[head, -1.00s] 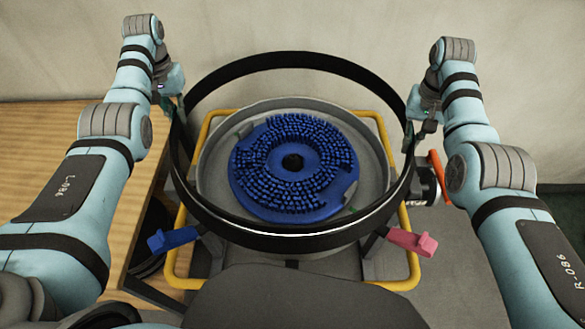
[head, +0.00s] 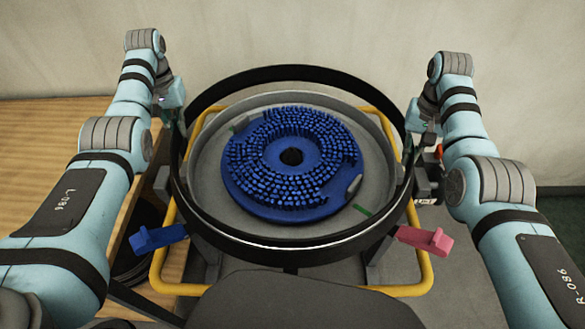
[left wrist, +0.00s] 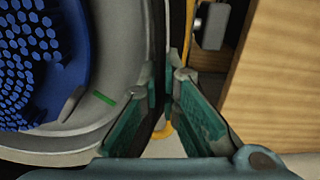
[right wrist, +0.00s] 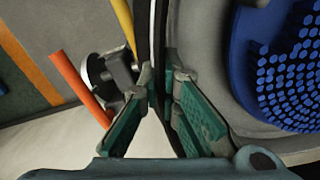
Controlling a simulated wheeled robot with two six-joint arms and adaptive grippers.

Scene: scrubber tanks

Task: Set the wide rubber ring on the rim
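The wide rubber ring (head: 290,73) is a black band held level over the round grey tank. A strip of wall shows between its far side and the tank's rim (head: 292,95), so it appears raised there; its near side hides the near rim. My left gripper (head: 178,124) is shut on the ring's left side, my right gripper (head: 411,132) on its right side. In the left wrist view the ring (left wrist: 158,50) passes between the green-padded fingers (left wrist: 166,90). The right wrist view shows the same with the ring (right wrist: 157,45) and fingers (right wrist: 161,90).
A blue bristled brush disc (head: 255,195) lies inside the tank. A blue handle (head: 158,237) and a pink handle (head: 425,239) stick out at the front left and right. A yellow tube frame (head: 420,268) surrounds the tank. A wooden surface (head: 50,125) is at left.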

